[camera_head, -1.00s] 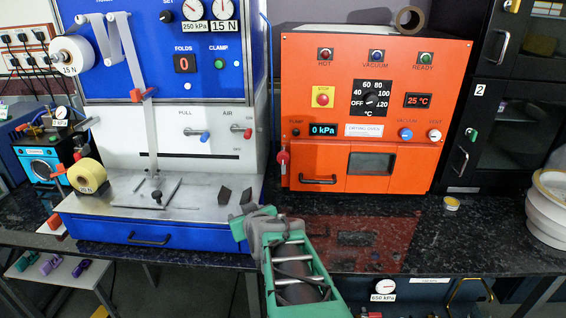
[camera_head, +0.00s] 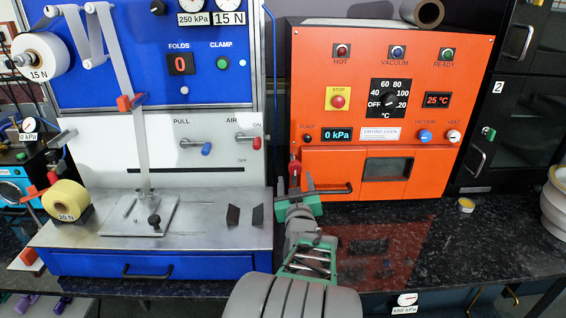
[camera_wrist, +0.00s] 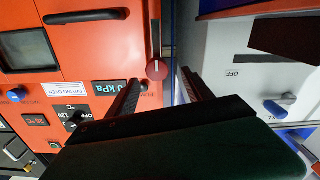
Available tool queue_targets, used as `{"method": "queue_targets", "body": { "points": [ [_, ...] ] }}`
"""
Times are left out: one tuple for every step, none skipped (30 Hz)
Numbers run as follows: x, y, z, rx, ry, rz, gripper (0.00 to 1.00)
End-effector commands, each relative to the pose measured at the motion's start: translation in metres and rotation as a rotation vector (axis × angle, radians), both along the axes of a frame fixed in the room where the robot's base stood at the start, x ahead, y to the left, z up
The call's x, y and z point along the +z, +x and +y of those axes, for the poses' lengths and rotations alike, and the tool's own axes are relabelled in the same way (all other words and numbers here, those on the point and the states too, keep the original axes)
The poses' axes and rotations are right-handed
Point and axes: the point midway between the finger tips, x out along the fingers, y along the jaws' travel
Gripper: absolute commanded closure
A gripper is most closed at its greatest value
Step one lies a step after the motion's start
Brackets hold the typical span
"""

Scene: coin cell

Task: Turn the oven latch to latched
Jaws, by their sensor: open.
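The drying oven (camera_head: 390,70) is a bright orange box on the dark bench, with a door and black bar handle (camera_head: 328,189) low on its front. Its red latch (camera_head: 294,168) sits at the left edge of the door. In the wrist view the latch's round red end (camera_wrist: 157,70) shows beyond and between my fingertips. My gripper (camera_head: 295,184) is open at the oven's lower left corner, with a finger on either side of the latch. The wrist view shows my gripper (camera_wrist: 160,80) with both dark fingers apart. Contact with the latch cannot be told.
A blue and white test machine (camera_head: 165,130) stands close on the left, separated from the oven by a narrow gap. The dark bench top (camera_head: 440,230) before the oven is mostly clear.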

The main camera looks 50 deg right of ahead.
Motion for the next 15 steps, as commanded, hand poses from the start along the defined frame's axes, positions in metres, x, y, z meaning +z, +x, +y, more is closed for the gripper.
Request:
{"method": "queue_targets", "body": {
  "points": [
    [0.000,0.002,-0.003,-0.001,0.001,0.001,0.41],
    [0.000,0.003,-0.007,-0.004,0.000,0.002,0.41],
    [0.000,0.006,-0.012,-0.007,0.001,0.003,0.41],
    [0.000,0.008,-0.017,-0.009,0.001,0.002,0.41],
    [0.000,0.011,-0.023,-0.012,0.002,0.002,0.41],
    [0.000,0.015,-0.030,-0.015,0.002,0.002,0.41],
    [0.000,0.018,-0.035,-0.017,0.002,0.002,0.41],
    [0.000,0.022,-0.040,-0.017,0.002,0.002,0.41],
    [0.000,0.027,-0.046,-0.019,0.002,0.002,0.41],
    [0.000,0.029,-0.051,-0.020,0.001,0.002,0.41],
    [0.000,0.032,-0.054,-0.020,0.002,0.001,0.41],
    [0.000,0.035,-0.058,-0.020,0.002,0.001,0.41],
    [0.000,0.038,-0.060,-0.020,0.002,0.001,0.41],
    [0.000,0.039,-0.062,-0.020,0.002,0.000,0.41],
    [-0.001,0.041,-0.063,-0.019,0.002,0.002,0.41]
  ]
}}
